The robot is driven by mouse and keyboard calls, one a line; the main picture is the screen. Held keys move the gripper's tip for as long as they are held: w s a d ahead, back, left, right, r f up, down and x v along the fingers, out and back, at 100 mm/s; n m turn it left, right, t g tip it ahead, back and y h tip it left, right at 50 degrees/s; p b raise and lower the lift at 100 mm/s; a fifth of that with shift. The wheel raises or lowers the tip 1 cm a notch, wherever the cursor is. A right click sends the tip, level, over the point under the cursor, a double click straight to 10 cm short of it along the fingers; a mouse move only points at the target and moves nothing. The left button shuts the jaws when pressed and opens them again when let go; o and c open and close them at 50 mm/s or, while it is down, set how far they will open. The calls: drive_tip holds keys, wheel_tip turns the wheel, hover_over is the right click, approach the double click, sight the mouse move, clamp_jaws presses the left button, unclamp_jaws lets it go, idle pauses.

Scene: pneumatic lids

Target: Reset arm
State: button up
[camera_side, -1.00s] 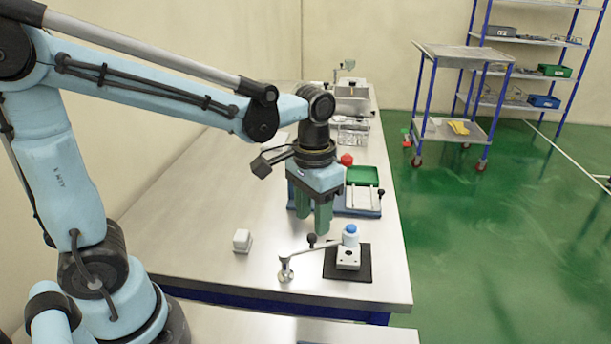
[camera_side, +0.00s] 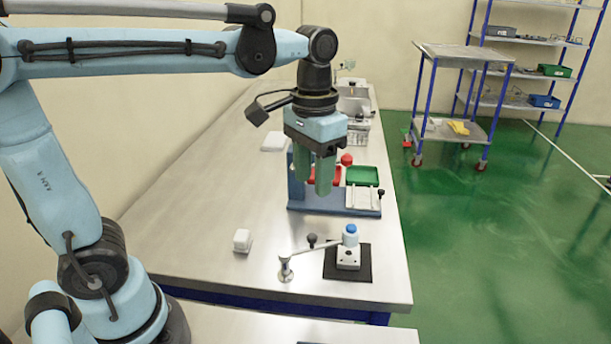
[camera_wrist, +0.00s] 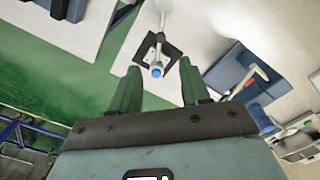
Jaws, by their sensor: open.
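My gripper (camera_side: 323,190) hangs with its green fingers pointing down above the table, apart and empty. In the side view it stands in front of a blue fixture (camera_side: 300,203) with a green lid or tray (camera_side: 362,175) and a red one (camera_side: 331,175), partly hiding it. In the wrist view the two fingers (camera_wrist: 162,95) are spread with nothing between their tips.
A small white block (camera_side: 242,240) sits at left on the steel table (camera_side: 190,230). More equipment (camera_side: 352,100) stands at the table's far end. A cart (camera_side: 455,125) is on the green floor.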

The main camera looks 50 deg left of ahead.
drive_tip(key=shift+f, duration=0.1)
drive_tip(key=s+a+f+t, duration=0.3)
drive_tip(key=f+t, duration=0.3)
drive_tip(key=t, duration=0.1)
drive_tip(key=shift+s, duration=0.35)
